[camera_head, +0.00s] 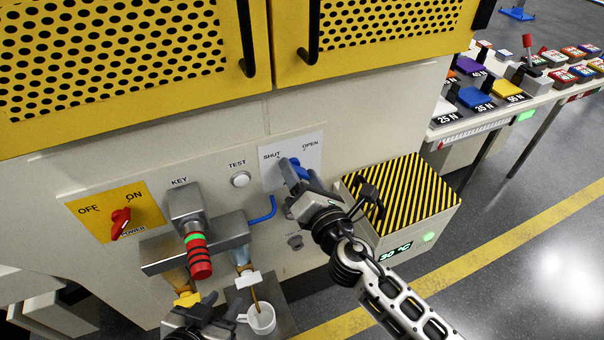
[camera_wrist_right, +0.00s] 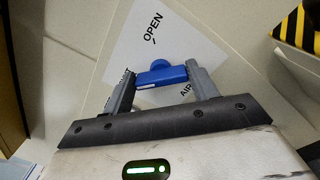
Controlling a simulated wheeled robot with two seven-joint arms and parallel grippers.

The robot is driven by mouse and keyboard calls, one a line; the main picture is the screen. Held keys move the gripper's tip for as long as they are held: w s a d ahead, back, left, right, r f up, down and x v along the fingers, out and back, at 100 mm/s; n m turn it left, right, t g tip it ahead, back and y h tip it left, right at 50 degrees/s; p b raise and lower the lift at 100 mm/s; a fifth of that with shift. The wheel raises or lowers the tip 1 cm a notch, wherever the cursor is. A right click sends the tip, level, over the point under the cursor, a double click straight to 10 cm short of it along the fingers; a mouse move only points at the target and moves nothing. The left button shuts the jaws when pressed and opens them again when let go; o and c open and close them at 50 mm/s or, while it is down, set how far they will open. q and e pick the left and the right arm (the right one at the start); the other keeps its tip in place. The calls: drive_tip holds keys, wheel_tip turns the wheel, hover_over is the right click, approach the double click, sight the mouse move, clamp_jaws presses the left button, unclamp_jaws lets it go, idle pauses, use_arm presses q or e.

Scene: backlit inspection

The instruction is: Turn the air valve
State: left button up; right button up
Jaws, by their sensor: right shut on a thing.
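The blue air valve handle (camera_head: 303,171) sits on a white plate (camera_head: 311,150) marked SHUT on the left and OPEN on the right, on the machine's front. My right gripper (camera_head: 291,174) is at the handle and hides part of it in the head view. In the right wrist view the blue handle (camera_wrist_right: 162,76) lies between the two fingers of my right gripper (camera_wrist_right: 160,84), which touch its two ends. The OPEN label shows beyond it.
A red power switch (camera_head: 121,221), a key block (camera_head: 186,203) and a test button (camera_head: 240,179) are left of the valve. A white cup (camera_head: 261,319) stands below. A striped box (camera_head: 405,200) stands close right. A table with coloured blocks (camera_head: 480,97) is further right.

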drive_tip(key=o, duration=1)
drive_tip(key=shift+s, duration=0.1)
drive_tip(key=b+v, duration=0.3)
drive_tip(key=v, duration=1.2)
drive_tip(key=shift+s, duration=0.35)
drive_tip(key=shift+d, duration=0.15)
